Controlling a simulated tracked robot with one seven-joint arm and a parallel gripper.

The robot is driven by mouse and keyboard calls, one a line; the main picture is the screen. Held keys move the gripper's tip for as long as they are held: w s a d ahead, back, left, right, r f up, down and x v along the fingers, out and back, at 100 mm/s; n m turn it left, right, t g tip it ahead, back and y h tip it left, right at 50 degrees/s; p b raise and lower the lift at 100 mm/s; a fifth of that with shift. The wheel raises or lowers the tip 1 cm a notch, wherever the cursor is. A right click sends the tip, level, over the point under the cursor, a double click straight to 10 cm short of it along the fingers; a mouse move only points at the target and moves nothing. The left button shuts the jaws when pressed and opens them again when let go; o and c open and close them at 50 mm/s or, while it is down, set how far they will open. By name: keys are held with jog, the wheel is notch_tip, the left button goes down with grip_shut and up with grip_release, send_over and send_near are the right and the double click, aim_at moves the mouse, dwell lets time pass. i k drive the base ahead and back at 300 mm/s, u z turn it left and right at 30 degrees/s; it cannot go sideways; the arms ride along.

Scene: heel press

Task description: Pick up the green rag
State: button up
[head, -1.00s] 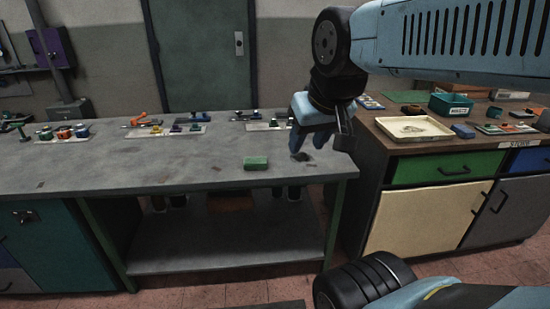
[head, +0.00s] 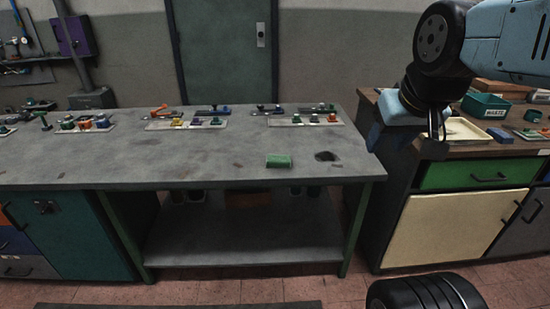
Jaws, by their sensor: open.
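The green rag (head: 278,161) lies as a small folded block on the grey workbench (head: 130,170), near its front edge and right of the middle. A dark stain or hole (head: 326,156) is just right of it. My own arm hides part of the right side.
Trays with small coloured parts (head: 185,123) line the back of the bench. The wooden-topped cabinet (head: 450,223) on the right carries a pale tray (head: 466,131), a green waste bin (head: 486,105) and a blue block (head: 500,135). The bench top around the rag is mostly clear.

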aim_at(277, 162)
jog(key=z, duration=0.05)
jog(key=i, duration=1)
jog(key=u, duration=0.05)
